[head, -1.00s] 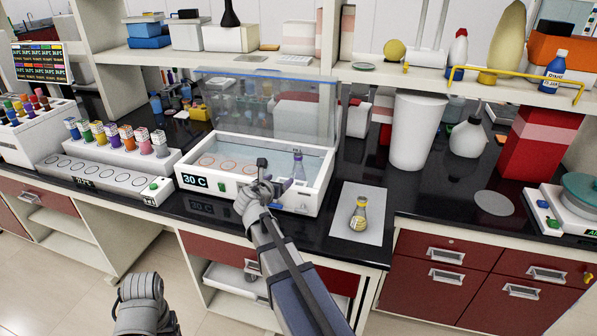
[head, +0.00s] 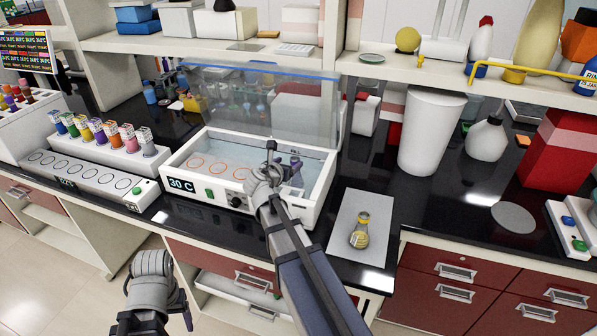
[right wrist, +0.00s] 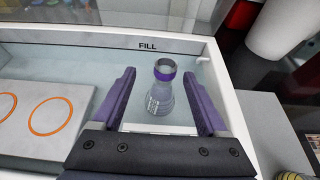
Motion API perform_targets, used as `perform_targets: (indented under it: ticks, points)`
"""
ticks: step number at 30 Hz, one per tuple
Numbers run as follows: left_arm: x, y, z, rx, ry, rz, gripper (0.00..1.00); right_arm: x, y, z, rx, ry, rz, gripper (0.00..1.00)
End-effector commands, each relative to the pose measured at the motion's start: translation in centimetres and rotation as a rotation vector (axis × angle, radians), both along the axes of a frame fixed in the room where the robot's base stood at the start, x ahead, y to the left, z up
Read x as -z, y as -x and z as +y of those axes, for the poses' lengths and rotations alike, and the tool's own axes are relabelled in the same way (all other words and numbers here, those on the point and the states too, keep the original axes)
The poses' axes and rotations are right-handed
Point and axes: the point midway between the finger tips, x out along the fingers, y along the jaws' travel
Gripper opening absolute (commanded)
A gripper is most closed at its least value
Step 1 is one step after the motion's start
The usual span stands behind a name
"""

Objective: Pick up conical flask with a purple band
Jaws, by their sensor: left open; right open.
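The conical flask with a purple band (right wrist: 160,97) stands upright in the right part of the water bath (right wrist: 215,62), below the FILL mark. In the right wrist view it is between the two fingers of my open right gripper (right wrist: 164,82), with gaps on both sides. In the head view my right gripper (head: 283,168) is over the bath and largely hides the flask. A yellow-banded flask (head: 360,235) stands on a white mat (head: 347,248) right of the bath. My left gripper (head: 186,310) is low at the front left, partly hidden by its arm and away from the bench.
The bath's clear lid (head: 260,105) is raised behind it. A rack of coloured bottles (head: 95,150) is left, a white bin (head: 430,130) right. An overhead shelf (head: 230,50) runs behind. Ring marks (right wrist: 48,113) line the bath's left side.

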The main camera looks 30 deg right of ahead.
Motion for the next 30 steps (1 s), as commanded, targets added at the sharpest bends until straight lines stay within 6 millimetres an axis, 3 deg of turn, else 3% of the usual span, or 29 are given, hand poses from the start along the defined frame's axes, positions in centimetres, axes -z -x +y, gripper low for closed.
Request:
perform_targets:
  ticks: [8,23,30]
  points:
    - [0.1,0.0,0.0,0.000,0.000,0.000,0.70,0.1,-0.1,-0.1,0.000,0.000,0.000,0.76]
    - [1.5,0.0,0.0,0.000,0.000,0.000,0.70,1.5,-1.7,-2.3,0.000,-0.001,-0.001,0.76]
    - [3.3,0.0,0.0,0.000,0.000,0.000,0.70,3.3,-3.0,-4.7,0.002,0.000,0.000,0.76]
